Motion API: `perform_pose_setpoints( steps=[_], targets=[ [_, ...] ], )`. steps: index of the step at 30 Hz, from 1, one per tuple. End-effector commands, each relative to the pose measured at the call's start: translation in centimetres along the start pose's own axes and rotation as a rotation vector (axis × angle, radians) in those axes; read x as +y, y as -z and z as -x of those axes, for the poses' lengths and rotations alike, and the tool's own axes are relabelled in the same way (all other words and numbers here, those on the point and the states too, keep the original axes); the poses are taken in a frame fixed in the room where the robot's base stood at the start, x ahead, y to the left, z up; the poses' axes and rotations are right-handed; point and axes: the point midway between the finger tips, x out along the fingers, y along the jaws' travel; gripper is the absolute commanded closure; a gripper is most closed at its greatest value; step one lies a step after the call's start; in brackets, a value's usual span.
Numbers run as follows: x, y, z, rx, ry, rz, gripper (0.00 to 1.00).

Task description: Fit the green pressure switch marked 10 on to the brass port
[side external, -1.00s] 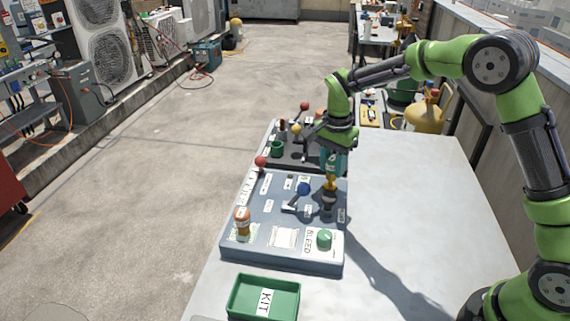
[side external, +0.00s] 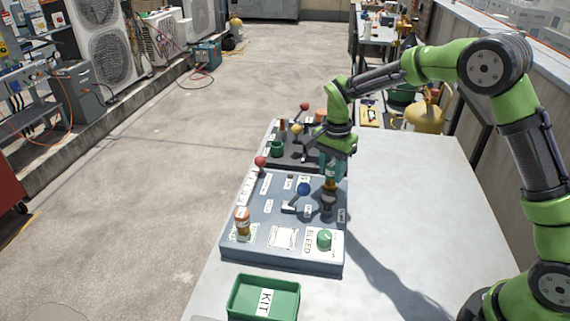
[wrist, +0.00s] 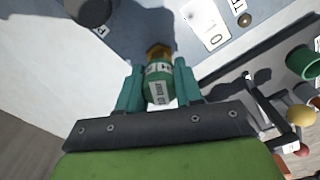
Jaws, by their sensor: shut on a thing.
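My gripper (wrist: 158,88) is shut on a green cylindrical switch (wrist: 160,73) with white printed labels. The marking on it is too small to read. In the side external view my gripper (side external: 331,167) points down over the right back part of the grey-blue panel (side external: 262,207). A brass hex piece (wrist: 158,50) shows at the far end of the switch; it also shows just below the fingers in the side view (side external: 330,185). I cannot tell whether it is the switch's fitting or the port. A panel label (wrist: 212,30) appears to read 10.
An orange-topped part (side external: 242,218) and a green BLEED knob (side external: 324,237) are on the panel's front. A green KIT tray (side external: 236,292) lies in front; a dark panel (side external: 277,161) stands behind. The table's right side is clear.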

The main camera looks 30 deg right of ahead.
Motion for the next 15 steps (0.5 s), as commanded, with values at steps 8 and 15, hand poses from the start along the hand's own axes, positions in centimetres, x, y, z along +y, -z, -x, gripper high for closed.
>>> perform_pose_setpoints(
  steps=[8,15],
  targets=[
    [-0.01,0.0,-0.45,0.0,0.001,0.0,1.0],
    [0.0,-0.01,-0.82,0.0,0.001,-0.001,1.0]
  ],
)
